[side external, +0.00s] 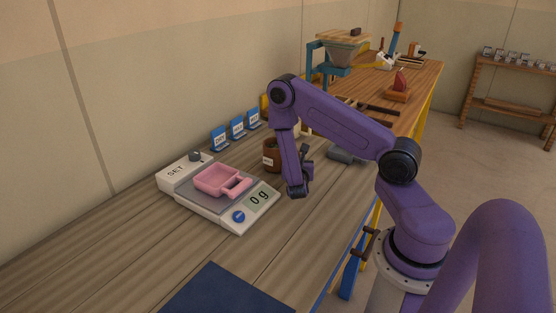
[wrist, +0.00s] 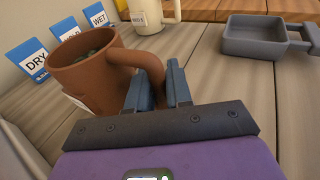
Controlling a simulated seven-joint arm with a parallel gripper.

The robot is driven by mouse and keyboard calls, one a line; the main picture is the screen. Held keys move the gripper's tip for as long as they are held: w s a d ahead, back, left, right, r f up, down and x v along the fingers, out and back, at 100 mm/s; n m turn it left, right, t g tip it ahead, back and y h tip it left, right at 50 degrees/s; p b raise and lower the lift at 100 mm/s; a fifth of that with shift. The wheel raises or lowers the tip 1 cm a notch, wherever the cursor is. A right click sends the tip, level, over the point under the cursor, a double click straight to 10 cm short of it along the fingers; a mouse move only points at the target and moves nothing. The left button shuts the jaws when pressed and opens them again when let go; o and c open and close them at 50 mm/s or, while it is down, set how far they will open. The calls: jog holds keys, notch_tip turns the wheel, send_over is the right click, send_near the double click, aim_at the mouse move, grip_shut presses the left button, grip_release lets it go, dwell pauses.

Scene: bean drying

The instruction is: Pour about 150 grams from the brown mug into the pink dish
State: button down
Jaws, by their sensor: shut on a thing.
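The brown mug (side external: 270,160) stands on the bench to the right of the scale. In the wrist view the brown mug (wrist: 85,75) looks upright, with dark contents just showing inside its rim. My gripper (side external: 303,152) is beside the mug. In the wrist view my gripper (wrist: 160,85) has its blue fingers shut on the mug's handle. The pink dish (side external: 220,180) sits on the scale (side external: 208,210), and the display reads 0 g. The inside of the dish looks empty.
Blue cards (side external: 237,128), including DRY and WET, stand behind the mug. A cream mug (wrist: 155,14) and a grey dish (wrist: 252,38) are farther along the bench. A dark blue mat (side external: 225,292) lies at the front.

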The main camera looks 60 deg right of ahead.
jog(key=shift+r, duration=2.2)
